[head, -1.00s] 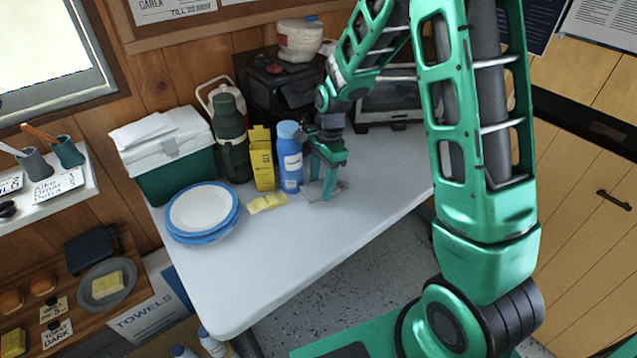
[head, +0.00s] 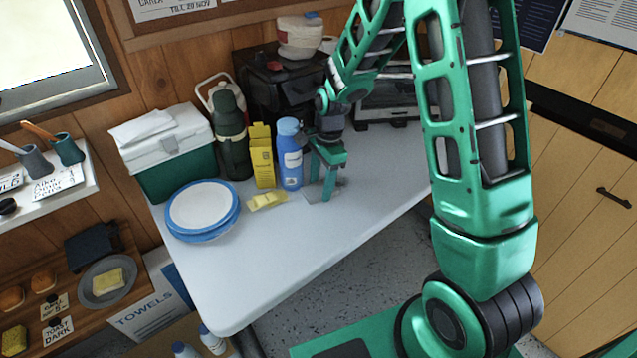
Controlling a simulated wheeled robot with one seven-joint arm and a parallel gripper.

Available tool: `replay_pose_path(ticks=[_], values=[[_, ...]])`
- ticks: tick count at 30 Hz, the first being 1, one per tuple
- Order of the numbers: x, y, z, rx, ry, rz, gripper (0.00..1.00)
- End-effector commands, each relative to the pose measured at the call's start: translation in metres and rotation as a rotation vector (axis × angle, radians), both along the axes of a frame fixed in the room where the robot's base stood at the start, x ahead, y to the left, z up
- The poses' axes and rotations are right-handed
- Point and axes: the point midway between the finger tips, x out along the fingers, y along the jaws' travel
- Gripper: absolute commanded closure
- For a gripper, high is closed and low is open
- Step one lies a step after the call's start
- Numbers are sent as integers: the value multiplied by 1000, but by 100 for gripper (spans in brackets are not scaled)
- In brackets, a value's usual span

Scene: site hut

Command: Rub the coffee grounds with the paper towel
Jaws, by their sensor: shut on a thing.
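My gripper (head: 322,190) points down at the white table, right of the blue bottle, with its fingertips at or just above the surface. It is shut on the paper towel, which is small and mostly hidden at the fingertips. A thin greyish patch (head: 311,196) shows at the fingertips; I cannot tell whether it is the towel's edge or a smear. I cannot make out the coffee grounds clearly from here.
Left of my gripper stand a blue bottle (head: 289,155), a yellow carton (head: 261,158) and a dark green flask (head: 231,138). The table's front (head: 270,262) is clear.

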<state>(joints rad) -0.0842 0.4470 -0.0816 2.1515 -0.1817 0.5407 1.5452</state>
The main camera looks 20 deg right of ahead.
Motion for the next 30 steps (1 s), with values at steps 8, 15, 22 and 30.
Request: replay_pose_path(ticks=[8,15,22,30], values=[[0,0,-5,0,-1,0,74],[2,-6,-4,0,-1,-1,74],[8,-23,-3,0,0,-1,74],[12,-36,-2,0,0,0,74]])
